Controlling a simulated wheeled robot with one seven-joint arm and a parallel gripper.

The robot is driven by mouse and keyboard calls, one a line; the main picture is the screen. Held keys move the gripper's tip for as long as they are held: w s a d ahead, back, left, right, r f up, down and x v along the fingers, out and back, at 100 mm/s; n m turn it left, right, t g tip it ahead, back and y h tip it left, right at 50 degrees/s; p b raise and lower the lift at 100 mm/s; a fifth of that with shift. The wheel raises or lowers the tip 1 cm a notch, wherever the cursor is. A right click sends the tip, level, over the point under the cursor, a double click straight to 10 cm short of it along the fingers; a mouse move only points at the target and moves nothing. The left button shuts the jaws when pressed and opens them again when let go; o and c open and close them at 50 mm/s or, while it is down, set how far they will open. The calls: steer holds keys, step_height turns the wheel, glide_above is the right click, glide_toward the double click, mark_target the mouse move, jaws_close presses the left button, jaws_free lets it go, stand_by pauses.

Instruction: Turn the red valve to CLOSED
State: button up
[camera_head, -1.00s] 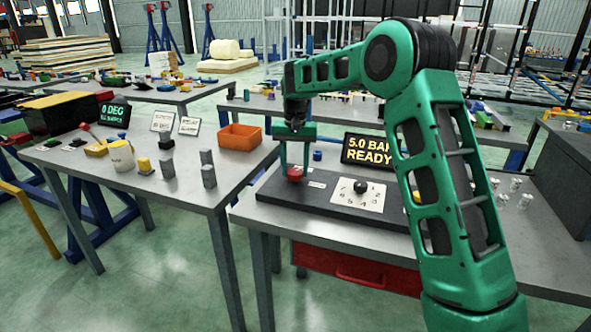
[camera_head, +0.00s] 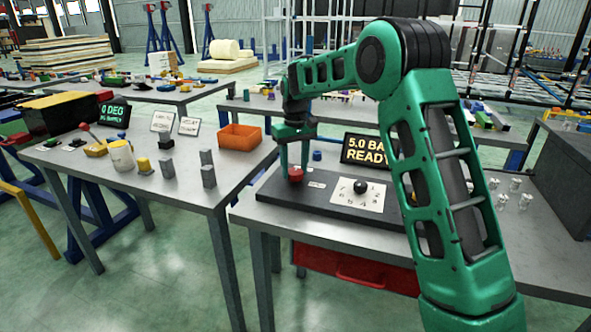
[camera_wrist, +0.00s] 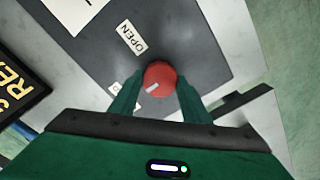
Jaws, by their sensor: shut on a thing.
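The red valve (camera_head: 295,174) is a round knob at the left end of a dark panel (camera_head: 325,204) on the right-hand table. In the wrist view the red valve (camera_wrist: 160,78) has a white pointer mark, angled toward the lower left of its face. An OPEN label (camera_wrist: 132,38) lies up and left of it. A second label (camera_wrist: 121,95), mostly hidden by my finger, lies to its left. My gripper (camera_head: 294,168) points down over the valve. In the wrist view its fingers (camera_wrist: 160,92) sit on either side of the knob, shut on it.
A black display (camera_head: 367,151) reading "5.0 BAR READY" stands behind the panel. A white numbered dial plate with a black knob (camera_head: 360,187) is right of the valve. An orange bin (camera_head: 240,136) stands on the left table.

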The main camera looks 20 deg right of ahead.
mark_target(295, 171)
stand_by(0.3)
steer(key=o, duration=1)
steer(key=shift+o, duration=0.2)
step_height(295, 171, up, 11)
steer(key=shift+f, duration=0.15)
